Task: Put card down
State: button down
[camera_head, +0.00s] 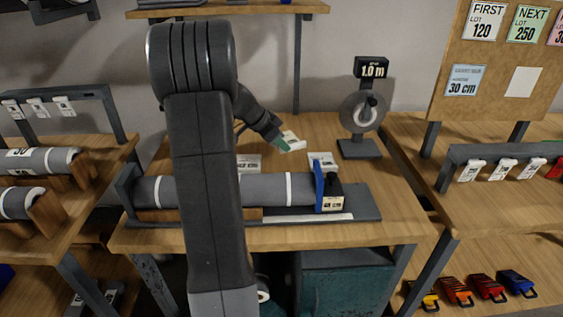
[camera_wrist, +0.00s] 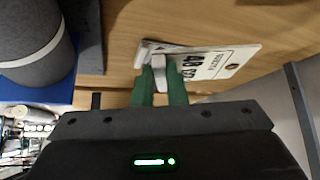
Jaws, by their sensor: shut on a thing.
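My gripper (camera_head: 283,148) has green fingers and is over the rear part of the middle table. It is shut on a white card (camera_head: 293,140). In the wrist view the fingers (camera_wrist: 161,88) pinch the card's pale tab. The card's printed face (camera_wrist: 215,63), with large dark characters, extends to the right, tilted in the picture. It is close to the wood tabletop (camera_wrist: 190,20); I cannot tell whether it touches it.
A grey roll (camera_head: 262,190) lies in a cradle with a blue plate (camera_head: 319,186) in front of the gripper. Two white cards or labels (camera_head: 248,163) (camera_head: 323,160) are behind it. A dial stand marked 1.0 m (camera_head: 361,115) stands to the right. Bare wood lies between.

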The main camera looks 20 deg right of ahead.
notch_tip(320, 180, down, 8)
jog(key=shift+f, duration=0.15)
dwell(0.3)
jog(key=shift+f+b, duration=0.25)
jog(key=shift+b, duration=0.15)
jog(key=c, duration=1.5)
grip_release()
jog(key=shift+r, duration=0.1)
jog(key=shift+o, duration=0.2)
jog(key=shift+r+p, duration=0.15)
jog(key=shift+p, duration=0.15)
jog(key=shift+a+r, duration=0.2)
jog(key=shift+r, duration=0.05)
jog(key=v, duration=1.1)
jog(key=shift+r, duration=0.2)
jog(key=shift+a, duration=0.1)
